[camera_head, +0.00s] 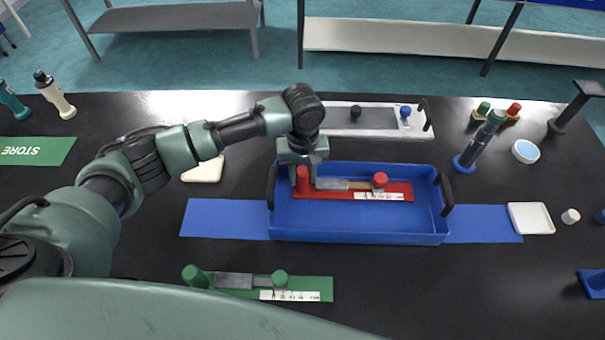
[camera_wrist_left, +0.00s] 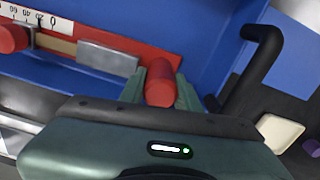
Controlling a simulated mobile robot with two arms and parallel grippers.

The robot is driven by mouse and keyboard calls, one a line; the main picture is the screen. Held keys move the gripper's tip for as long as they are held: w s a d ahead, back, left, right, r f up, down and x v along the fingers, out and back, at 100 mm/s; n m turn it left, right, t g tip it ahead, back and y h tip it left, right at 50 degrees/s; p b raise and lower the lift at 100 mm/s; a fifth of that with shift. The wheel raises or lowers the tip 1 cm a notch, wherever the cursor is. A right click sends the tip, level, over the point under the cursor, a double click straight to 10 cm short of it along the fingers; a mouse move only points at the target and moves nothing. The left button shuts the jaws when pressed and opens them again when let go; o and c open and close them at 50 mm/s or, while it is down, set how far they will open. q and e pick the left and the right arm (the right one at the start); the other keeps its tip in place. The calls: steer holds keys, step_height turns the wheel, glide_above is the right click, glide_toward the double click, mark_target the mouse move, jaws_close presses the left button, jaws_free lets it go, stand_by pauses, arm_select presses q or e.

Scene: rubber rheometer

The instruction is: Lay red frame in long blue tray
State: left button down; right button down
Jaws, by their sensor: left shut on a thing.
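The red frame (camera_head: 337,190) is a flat red plate with two red posts, a grey block and a white scale strip. It is inside the long blue tray (camera_head: 360,238), along the tray's back left part. My left gripper (camera_head: 303,178) reaches down over the tray's left end, shut on the frame's left red post. In the left wrist view the red post (camera_wrist_left: 160,85) sits between the two green fingers (camera_wrist_left: 160,92). I cannot tell whether the plate touches the tray floor. My right gripper is not in view.
The tray has black handles at both ends and stands on a blue mat (camera_head: 225,218). A green frame (camera_head: 245,285) lies in front. A grey-white tray (camera_head: 375,120) lies behind. A dark blue-based stand (camera_head: 478,145) is at right.

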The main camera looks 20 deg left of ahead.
arm_select(q)
steer(key=c, duration=1)
jaws_free()
steer(key=shift+f, duration=0.1)
step_height(320, 180, up, 12)
steer(key=shift+f+b, duration=0.25)
steer(key=shift+b, duration=0.5)
steer(key=shift+r, duration=0.4)
